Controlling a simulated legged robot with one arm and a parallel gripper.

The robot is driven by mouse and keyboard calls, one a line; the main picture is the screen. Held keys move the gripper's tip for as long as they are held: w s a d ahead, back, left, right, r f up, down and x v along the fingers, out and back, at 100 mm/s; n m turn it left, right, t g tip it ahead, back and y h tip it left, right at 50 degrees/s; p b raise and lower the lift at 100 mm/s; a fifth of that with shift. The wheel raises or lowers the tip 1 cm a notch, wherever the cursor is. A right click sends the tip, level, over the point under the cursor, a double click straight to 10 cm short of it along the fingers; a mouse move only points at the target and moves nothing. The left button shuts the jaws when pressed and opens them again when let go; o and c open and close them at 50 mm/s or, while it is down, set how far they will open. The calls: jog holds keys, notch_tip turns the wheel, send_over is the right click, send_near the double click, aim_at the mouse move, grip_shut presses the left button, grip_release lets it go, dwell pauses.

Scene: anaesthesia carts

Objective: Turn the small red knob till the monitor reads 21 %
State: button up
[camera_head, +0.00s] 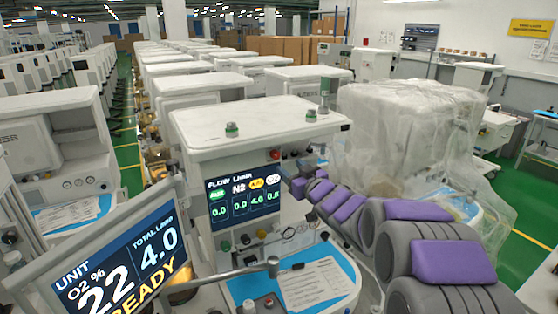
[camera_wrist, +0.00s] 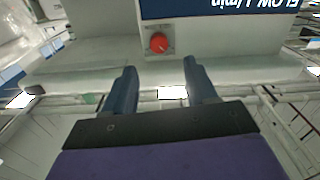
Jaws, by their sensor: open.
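The small red knob (camera_head: 275,154) is on the cart front beside the upper right of the flow display. In the wrist view the red knob (camera_wrist: 159,42) sits on a pale panel, just beyond my fingertips and roughly centred between them. My gripper (camera_wrist: 159,72) is open, its two dark fingers apart with nothing between them. Knob and fingers look apart. In the head view my arm reaches in from the lower right, and its end is close to the knob; the fingers are hard to make out. The monitor (camera_head: 112,262) at lower left reads O2 22 %, total 4.0 and READY.
The flow display (camera_head: 243,197) is on the cart front, with several other knobs below it. A blue tray (camera_head: 236,289) with papers juts out below. A plastic-covered cart (camera_head: 400,125) stands to the right. Rows of white carts fill the back.

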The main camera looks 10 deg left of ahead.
aim_at(276, 156)
jog(key=x, duration=0.8)
jog(key=shift+w+a, duration=0.15)
jog(key=shift+w, duration=0.05)
jog(key=shift+c, duration=0.3)
jog(key=c, duration=1)
jog(key=shift+n, duration=1)
jog(key=o, duration=1.1)
jog(key=shift+c, duration=0.2)
